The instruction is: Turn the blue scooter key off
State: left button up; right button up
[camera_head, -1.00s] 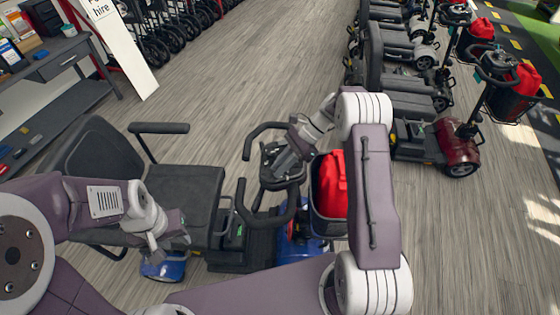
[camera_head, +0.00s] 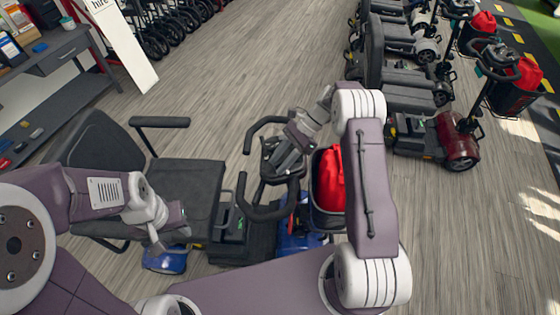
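The blue scooter (camera_head: 298,235) stands in front of me, its black seat (camera_head: 188,190) to the left and its handlebar (camera_head: 262,212) in the middle. My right gripper (camera_head: 272,172) is over the console between the handlebar loops, pointing down and to the left. The key is hidden or too small to make out, and I cannot tell whether the fingers touch it or are shut. My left gripper (camera_head: 158,246) hangs low over the front of the seat area at the left; its fingers are too small to judge.
A red bag (camera_head: 330,180) sits in the scooter's front basket, close beside my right forearm. More scooters, one dark red (camera_head: 458,140), stand in a row at the right. A desk (camera_head: 62,55) and a white sign (camera_head: 122,42) are at the upper left. Grey floor lies open between.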

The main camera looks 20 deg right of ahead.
jog(key=v, duration=0.9)
